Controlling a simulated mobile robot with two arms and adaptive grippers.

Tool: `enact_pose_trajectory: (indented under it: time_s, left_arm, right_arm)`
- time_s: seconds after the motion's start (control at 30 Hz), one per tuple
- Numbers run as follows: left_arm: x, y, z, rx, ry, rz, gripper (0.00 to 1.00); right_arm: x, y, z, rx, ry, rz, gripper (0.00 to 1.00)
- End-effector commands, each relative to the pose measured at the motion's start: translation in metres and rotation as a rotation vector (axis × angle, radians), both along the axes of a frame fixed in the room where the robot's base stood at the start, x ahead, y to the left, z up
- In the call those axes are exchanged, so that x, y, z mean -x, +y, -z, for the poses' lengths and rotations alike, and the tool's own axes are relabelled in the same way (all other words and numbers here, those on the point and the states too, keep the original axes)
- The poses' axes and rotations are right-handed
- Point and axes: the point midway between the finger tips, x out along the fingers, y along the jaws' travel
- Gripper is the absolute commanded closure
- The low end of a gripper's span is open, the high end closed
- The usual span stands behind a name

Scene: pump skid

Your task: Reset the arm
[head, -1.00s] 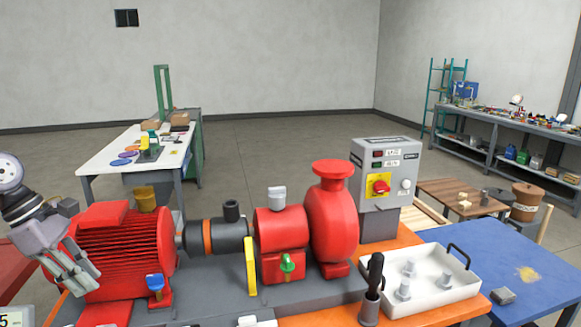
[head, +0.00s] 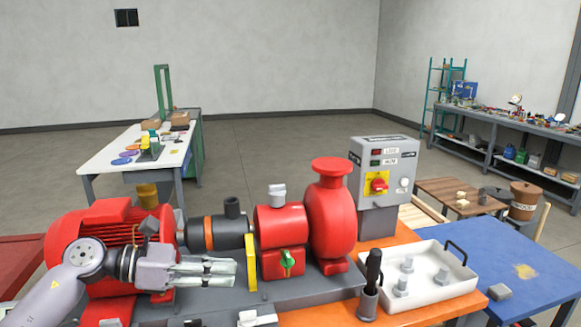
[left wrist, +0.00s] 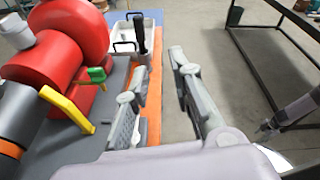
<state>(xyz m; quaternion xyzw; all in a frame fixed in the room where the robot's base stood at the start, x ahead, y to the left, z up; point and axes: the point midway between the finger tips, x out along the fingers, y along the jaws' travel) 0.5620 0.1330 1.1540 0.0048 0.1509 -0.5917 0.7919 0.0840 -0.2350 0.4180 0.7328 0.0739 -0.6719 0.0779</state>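My left gripper (head: 205,272) comes in from the left, in front of the red motor (head: 92,240), with its fingers pointing right. In the left wrist view (left wrist: 160,105) its two fingers stand apart with nothing between them. It hangs over the grey skid base (head: 300,289), apart from the red pump (head: 331,225). A grey arm part with a dark end (left wrist: 290,112) shows at the right of the left wrist view.
The yellow guard lever (head: 251,265) and green valve handle (head: 288,258) stand right of the gripper. A white tray (head: 447,285) and a black-handled tool in a holder (head: 371,280) are on the orange bench. The control box (head: 384,170) stands behind. Open floor (left wrist: 235,75) lies beside the bench.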

Motion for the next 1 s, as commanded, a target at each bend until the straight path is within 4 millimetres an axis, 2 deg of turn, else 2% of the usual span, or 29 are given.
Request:
enact_pose_trajectory:
  time_s: [0.03,0.1,0.2,0.33,0.43,0.57,0.67,0.77,0.8,0.93,0.97,1.0]
  left_arm:
    - [0.004,-0.020,-0.005,0.144,0.049,-0.031,0.78]
    - [0.004,-0.035,-0.019,0.342,0.123,-0.097,0.78]
    - [0.001,-0.040,-0.033,0.621,0.261,-0.206,0.78]
    - [-0.008,-0.021,-0.033,0.967,0.481,-0.383,0.78]
    - [-0.014,0.005,-0.014,1.216,0.675,-0.542,0.78]
    - [-0.010,0.043,0.039,1.508,0.948,-0.787,0.78]
    - [0.009,0.069,0.094,1.702,1.164,-1.007,0.78]
    - [0.044,0.087,0.157,1.864,1.377,-1.257,0.78]
    - [0.063,0.091,0.181,1.917,1.459,-1.362,0.78]
    - [0.125,0.095,0.240,2.023,1.664,-1.675,0.78]
    - [0.139,0.094,0.250,-1.997,-1.671,1.705,0.78]
    - [0.156,0.093,0.262,-1.915,-1.632,1.700,0.78]
  right_arm:
    - [0.000,0.000,0.000,0.000,0.000,0.000,0.60]
    - [0.000,0.000,0.000,0.000,0.000,0.000,0.60]
    - [-0.001,0.000,0.000,0.000,-0.001,0.000,0.60]
    - [-0.001,0.000,0.000,0.000,-0.001,0.000,0.60]
    - [-0.001,0.000,0.000,0.000,-0.001,0.000,0.60]
    - [-0.001,0.000,0.000,0.001,-0.002,0.000,0.60]
    - [-0.002,0.000,0.000,0.000,-0.003,0.000,0.60]
    - [-0.003,0.000,0.000,0.000,-0.004,0.000,0.60]
    - [-0.003,0.000,0.000,0.000,-0.004,0.000,0.60]
    - [-0.003,0.000,0.000,0.000,-0.005,0.000,0.60]
    - [-0.003,0.000,0.000,0.000,-0.005,0.000,0.60]
    - [-0.003,0.000,0.000,0.000,-0.005,0.000,0.60]
